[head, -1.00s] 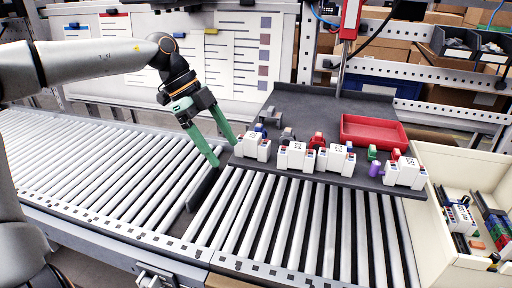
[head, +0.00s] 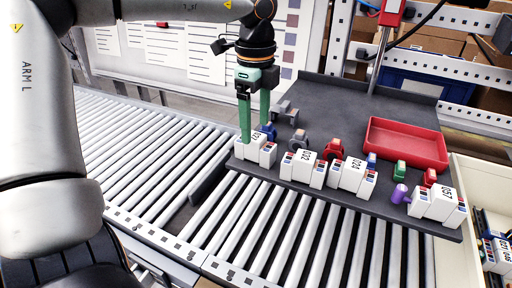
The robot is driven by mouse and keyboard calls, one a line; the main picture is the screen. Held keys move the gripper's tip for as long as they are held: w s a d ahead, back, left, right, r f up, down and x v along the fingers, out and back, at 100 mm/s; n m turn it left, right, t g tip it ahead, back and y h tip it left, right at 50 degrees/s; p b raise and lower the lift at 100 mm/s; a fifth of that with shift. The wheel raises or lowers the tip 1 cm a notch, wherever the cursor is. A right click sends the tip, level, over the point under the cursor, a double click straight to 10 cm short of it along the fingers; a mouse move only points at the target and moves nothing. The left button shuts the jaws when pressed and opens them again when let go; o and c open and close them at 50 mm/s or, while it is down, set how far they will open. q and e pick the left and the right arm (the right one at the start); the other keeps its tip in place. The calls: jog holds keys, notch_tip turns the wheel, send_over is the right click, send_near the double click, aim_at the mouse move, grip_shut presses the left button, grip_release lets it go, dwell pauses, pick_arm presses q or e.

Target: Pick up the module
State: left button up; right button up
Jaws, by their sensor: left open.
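Several white modules with printed numbers stand in a row along the front of a dark grey tray board (head: 330,100). The leftmost module (head: 254,148) is at the board's left front corner. Others are a module marked 022 (head: 303,166), one marked 028 (head: 351,174) and one marked 057 (head: 437,204). My left gripper (head: 255,135) points down with green fingers apart, at the leftmost module. One finger is at its left rear side and the other is behind it; whether they touch it I cannot tell. My right gripper is not in view.
Behind the modules lie small coloured parts, including a purple cylinder (head: 400,193) and a green part (head: 399,170). A red tray (head: 405,143) sits at the right of the board. A roller conveyor (head: 150,160) runs left and in front. A cream bin (head: 465,240) stands at the right.

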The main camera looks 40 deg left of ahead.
aim_at(257, 137)
pick_arm(q)
jog(key=f, duration=0.2)
jog(key=f+p, duration=0.1)
jog(key=f, duration=0.2)
jog(key=shift+d+f, duration=0.2)
jog(key=shift+f, duration=0.15)
grip_shut()
dwell(0.3)
jog(key=shift+r, duration=0.1)
